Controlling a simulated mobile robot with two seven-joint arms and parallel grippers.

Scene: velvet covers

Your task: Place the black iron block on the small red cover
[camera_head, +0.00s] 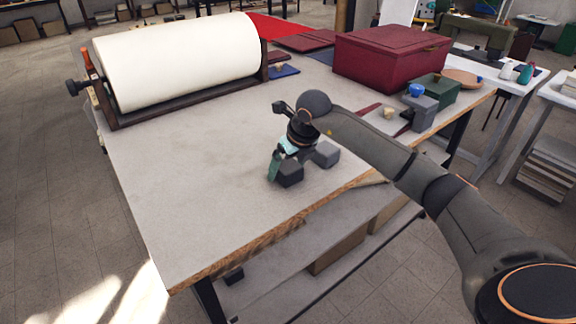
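My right gripper (284,158) is low over the middle of the table, pointing down, with teal parts at its end. A dark, near-black block (290,174) sits right at the gripper's tip; I cannot tell whether the fingers are around it or beside it. A grey block (326,154) stands just to its right. Small dark red flat covers (300,43) lie at the back of the table, and another small dark red piece (278,57) lies by the roll's right end. Which is the small red cover is unclear. My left gripper is not in view.
A large white roll (180,60) on a dark stand fills the back left of the table (190,190). The front left tabletop is clear.

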